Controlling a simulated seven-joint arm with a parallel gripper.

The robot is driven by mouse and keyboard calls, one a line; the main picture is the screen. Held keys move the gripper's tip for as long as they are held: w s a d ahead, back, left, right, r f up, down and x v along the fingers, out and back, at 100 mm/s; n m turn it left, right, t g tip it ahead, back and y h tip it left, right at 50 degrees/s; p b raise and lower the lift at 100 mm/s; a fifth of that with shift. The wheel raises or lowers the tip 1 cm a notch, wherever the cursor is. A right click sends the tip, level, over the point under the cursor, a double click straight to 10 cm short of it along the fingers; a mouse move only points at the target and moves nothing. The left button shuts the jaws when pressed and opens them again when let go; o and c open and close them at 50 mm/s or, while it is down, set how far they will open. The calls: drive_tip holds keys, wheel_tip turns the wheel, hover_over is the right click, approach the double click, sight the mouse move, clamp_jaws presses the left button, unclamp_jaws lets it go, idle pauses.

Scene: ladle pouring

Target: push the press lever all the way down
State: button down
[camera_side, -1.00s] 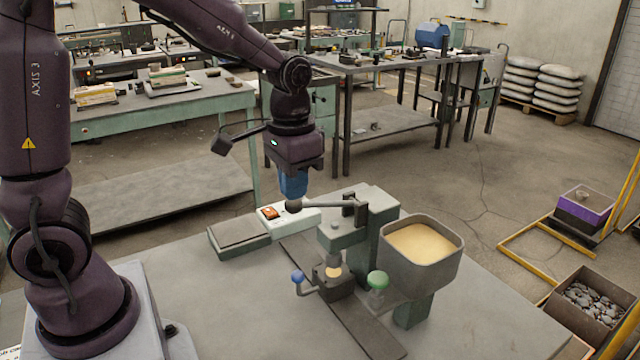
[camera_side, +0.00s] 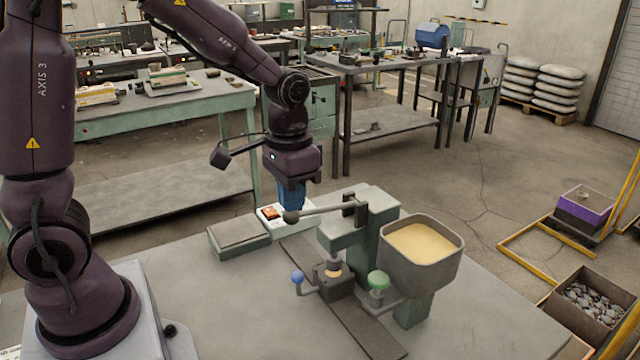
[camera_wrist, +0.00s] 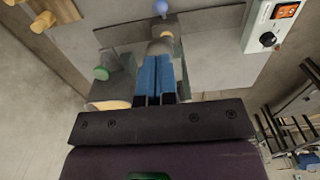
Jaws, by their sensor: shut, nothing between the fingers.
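The press (camera_side: 372,228) is a grey-green stand on the bench. Its dark press lever (camera_side: 325,210) runs left from the pivot to a round knob (camera_side: 291,217) and slopes slightly down toward that knob. My gripper (camera_side: 291,209) has blue fingers, shut and empty, pointing down at the knob end of the lever. The fingertips appear to touch the knob or sit just behind it; the exact contact is hidden. In the wrist view, the blue fingers (camera_wrist: 158,75) are together over the press. Below the press head is a small dark block (camera_side: 334,282) with a tan top.
A hopper of tan powder (camera_side: 424,245) stands right of the press. A blue-knobbed handle (camera_side: 297,277) and a green knob (camera_side: 378,280) stick out in front. The front bench is clear.

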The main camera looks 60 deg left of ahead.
drive_tip(key=shift+s+f, duration=0.1)
drive_tip(key=shift+f, duration=1.1)
drive_tip(key=shift+r, duration=0.15)
wheel_tip(320, 180, up, 11)
idle(1.3)
